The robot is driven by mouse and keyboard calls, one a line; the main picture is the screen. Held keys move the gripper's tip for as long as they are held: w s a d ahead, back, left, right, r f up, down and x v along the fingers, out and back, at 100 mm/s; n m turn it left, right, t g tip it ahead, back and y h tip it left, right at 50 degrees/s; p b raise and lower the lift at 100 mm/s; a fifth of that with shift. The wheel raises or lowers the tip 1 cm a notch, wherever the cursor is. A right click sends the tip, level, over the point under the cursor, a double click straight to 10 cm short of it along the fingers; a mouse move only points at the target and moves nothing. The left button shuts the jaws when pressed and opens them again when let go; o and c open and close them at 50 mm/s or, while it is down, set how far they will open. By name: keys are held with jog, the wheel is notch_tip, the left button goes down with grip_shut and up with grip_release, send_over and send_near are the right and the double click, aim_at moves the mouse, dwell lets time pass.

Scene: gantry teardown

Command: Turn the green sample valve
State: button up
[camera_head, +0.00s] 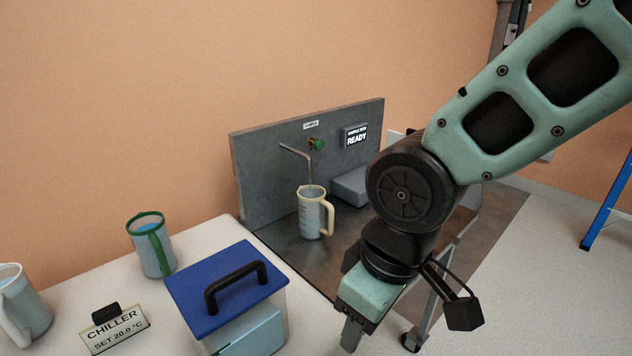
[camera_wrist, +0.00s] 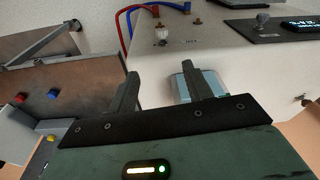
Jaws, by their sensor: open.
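The green sample valve (camera_head: 317,143) is a small green knob on a brass-coloured fitting, on the upright grey panel (camera_head: 262,165) under a small label. A bent metal spout (camera_head: 296,152) is beside it, above a clear jug (camera_head: 311,214) with a cream handle. My gripper (camera_head: 352,334) points down in front of and below the panel, well apart from the valve. In the wrist view my gripper (camera_wrist: 160,88) has its two fingers apart with nothing held between them. The valve is not identifiable there.
A display (camera_head: 356,136) reads READY. A blue-lidded box (camera_head: 224,290), a green-rimmed jug (camera_head: 151,245), another jug (camera_head: 22,305) and a chiller sign (camera_head: 115,330) stand on the white table. A blue ladder (camera_head: 610,200) is at right. Red and blue hoses (camera_wrist: 155,12) show in the wrist view.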

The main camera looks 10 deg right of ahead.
jog(key=w+t+y+p, duration=0.1)
jog(key=w+t+y, duration=0.25)
jog(key=w, duration=1.65)
jog(key=m+t+y+p, duration=0.2)
jog(key=t+y, duration=0.2)
jog(key=t, duration=0.7)
send_near(321, 146)
jog(key=p+x, duration=0.3)
jog(key=x, duration=0.7)
jog(key=shift+w+a+p, duration=0.1)
jog(key=shift+w+p, duration=0.05)
jog(key=shift+p, duration=0.2)
jog(key=c, duration=1)
